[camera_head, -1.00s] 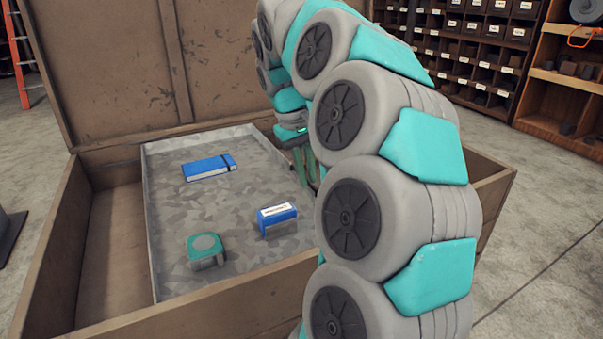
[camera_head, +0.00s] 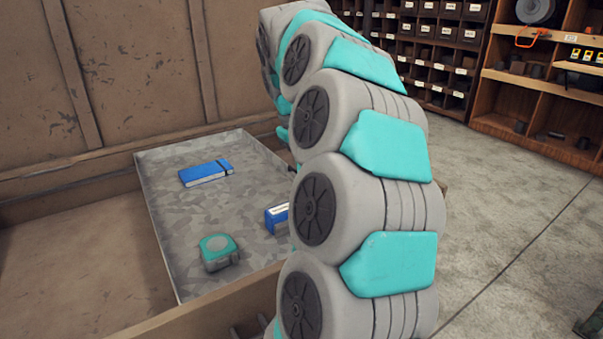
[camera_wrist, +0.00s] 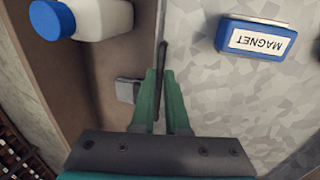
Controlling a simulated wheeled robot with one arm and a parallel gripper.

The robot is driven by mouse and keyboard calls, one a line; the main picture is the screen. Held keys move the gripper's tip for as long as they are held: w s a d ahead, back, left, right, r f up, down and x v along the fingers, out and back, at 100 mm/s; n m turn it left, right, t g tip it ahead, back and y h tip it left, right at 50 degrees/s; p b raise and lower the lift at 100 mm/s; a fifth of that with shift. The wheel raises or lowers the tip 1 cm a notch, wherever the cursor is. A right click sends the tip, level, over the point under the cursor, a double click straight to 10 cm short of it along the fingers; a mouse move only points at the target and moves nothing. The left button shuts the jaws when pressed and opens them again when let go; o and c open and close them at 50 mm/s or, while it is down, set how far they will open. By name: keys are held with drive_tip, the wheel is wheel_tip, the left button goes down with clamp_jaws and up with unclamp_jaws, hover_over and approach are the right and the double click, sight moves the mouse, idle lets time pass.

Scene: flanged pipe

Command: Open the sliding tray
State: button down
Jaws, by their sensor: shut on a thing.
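The sliding tray (camera_head: 160,200) is a shallow grey mottled metal tray inside a wooden chest. Its right side is hidden behind my arm in the head view. In the wrist view, the tray floor (camera_wrist: 215,100) fills the right side. My gripper (camera_wrist: 163,85) has its green fingers shut on a thin dark strip along the tray's edge. The gripper is hidden in the head view. In the tray lie a blue notebook-like block (camera_head: 205,172), a teal tape measure (camera_head: 218,251) and a blue box labelled MAGNET (camera_wrist: 252,40).
The wooden chest has a raised lid (camera_head: 135,70) and a front wall (camera_head: 200,310). The chest floor left of the tray (camera_head: 80,260) is bare. In the wrist view, a white bottle with a blue cap (camera_wrist: 100,18) lies left of the tray edge. Shelves (camera_head: 550,100) stand at back right.

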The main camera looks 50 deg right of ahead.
drive_tip(key=shift+s+d, duration=0.15)
drive_tip(key=shift+d, duration=0.45)
drive_tip(key=c, duration=0.9)
unclamp_jaws()
drive_tip(key=r, duration=0.4)
drive_tip(key=a+r, duration=0.1)
drive_tip(key=r, duration=0.1)
drive_tip(key=shift+w+r, duration=0.1)
drive_tip(key=shift+w, duration=0.1)
drive_tip(key=shift+a+r, duration=0.25)
drive_tip(key=shift+r, duration=0.5)
